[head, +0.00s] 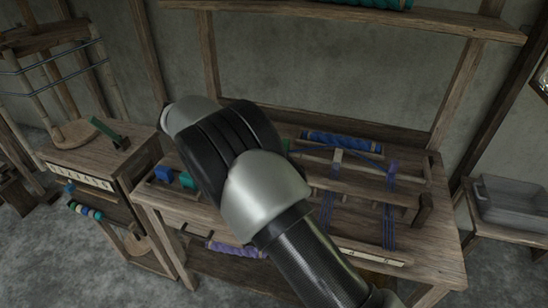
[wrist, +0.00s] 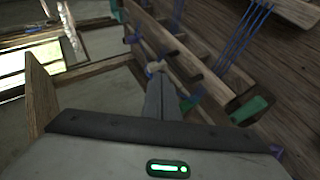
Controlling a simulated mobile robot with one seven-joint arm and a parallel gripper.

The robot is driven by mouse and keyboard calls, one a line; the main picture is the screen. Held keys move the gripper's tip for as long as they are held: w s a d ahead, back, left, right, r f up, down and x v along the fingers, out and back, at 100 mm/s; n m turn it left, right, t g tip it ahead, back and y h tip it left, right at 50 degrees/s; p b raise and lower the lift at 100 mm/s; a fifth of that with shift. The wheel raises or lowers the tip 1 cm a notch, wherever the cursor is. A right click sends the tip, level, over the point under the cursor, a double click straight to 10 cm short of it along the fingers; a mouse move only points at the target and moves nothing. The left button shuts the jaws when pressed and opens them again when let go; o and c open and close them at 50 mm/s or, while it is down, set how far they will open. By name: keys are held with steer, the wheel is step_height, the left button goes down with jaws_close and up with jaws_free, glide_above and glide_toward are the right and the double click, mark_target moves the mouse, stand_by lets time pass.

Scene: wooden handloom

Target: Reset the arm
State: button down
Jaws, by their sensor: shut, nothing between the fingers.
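My gripper (wrist: 163,82) shows in the wrist view as dark grey fingers, closed together with nothing between them. In the head view my silver and black arm reaches up across the middle, and the gripper itself is hidden from sight. The wooden handloom (head: 440,262) stands behind and to the right of the arm, with blue threads (head: 388,215) strung over its frame. In the wrist view the loom's wooden beams (wrist: 180,50) lie beyond the fingertips and to the right; I cannot tell whether anything touches.
A wooden side bench (head: 85,155) with a green tool (head: 106,131) stands at left. A grey bin (head: 510,200) sits on a stand at right. A wooden shelf (head: 350,12) runs along the wall above. Grey floor (head: 50,250) shows free at lower left.

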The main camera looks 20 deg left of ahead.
steer(key=w+v, duration=0.1)
steer(key=v, duration=0.5)
steer(key=d+r+m+g+y+p, duration=0.1)
steer(key=d+r+g+y+p, duration=0.15)
steer(key=d+r, duration=0.8)
steer(key=d+r+g+y+p, duration=0.25)
steer(key=d+r, duration=0.55)
steer(key=d, duration=0.6)
steer(key=s+d+r+m+t+y+p, duration=0.1)
steer(key=s+d+t+y+p, duration=0.1)
steer(key=s+d, duration=0.5)
steer(key=s+d+r+t+y+p, duration=0.2)
steer(key=s+d, duration=0.5)
steer(key=s, duration=0.8)
steer(key=shift+s+d+r+m+y+p, duration=0.15)
steer(key=shift+d+r+m+y+p, duration=0.2)
steer(key=shift+m+y+p, duration=0.05)
